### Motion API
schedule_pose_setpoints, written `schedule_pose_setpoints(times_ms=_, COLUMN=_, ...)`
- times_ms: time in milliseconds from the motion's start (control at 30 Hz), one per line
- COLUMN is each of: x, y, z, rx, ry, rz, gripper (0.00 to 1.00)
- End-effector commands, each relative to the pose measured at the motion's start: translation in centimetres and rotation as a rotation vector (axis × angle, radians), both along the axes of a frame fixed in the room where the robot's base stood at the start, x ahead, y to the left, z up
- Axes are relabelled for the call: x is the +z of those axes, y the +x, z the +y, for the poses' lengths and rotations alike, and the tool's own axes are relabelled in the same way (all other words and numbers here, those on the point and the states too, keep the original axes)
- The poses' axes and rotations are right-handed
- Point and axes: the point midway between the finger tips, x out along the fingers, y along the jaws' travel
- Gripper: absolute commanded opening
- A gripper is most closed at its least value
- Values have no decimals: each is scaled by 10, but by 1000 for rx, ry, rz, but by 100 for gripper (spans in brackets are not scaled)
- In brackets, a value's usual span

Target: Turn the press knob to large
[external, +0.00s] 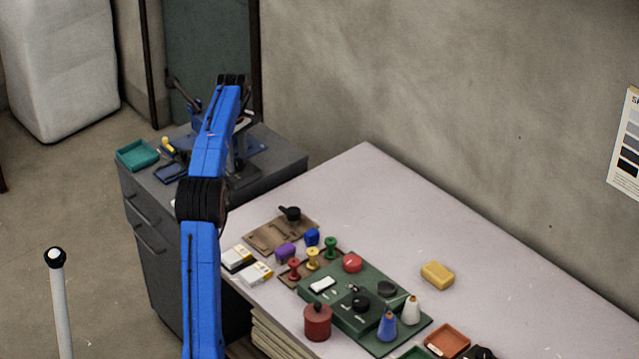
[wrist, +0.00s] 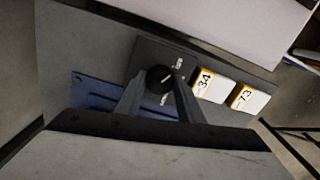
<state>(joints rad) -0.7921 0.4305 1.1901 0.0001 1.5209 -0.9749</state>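The press knob (wrist: 161,78) is black and round with a light mark on its top, set on a dark grey panel (wrist: 143,53) with small pale markings that I cannot read. My gripper (wrist: 160,84) has one finger on each side of the knob in the wrist view. The fingers come close to its sides, but I cannot tell whether they touch it. In the external view my blue arm reaches to the press (external: 243,150) on the dark cabinet and hides part of it. The fingertips and knob cannot be made out there.
Two white and yellow boxes marked 34 (wrist: 211,85) and 73 (wrist: 248,99) show right of the knob. A teal tray (external: 137,154) is on the cabinet (external: 150,215). The pale table (external: 420,210) carries a green control board (external: 330,310), stamps and blocks. Its far part is clear.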

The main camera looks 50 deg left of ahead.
Motion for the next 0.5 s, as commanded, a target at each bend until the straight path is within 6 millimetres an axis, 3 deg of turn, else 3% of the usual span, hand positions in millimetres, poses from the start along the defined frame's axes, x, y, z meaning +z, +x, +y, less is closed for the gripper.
schedule_pose_setpoints(times_ms=500, x=0, y=0, z=0, rx=-99, ry=0, rz=0, gripper=12)
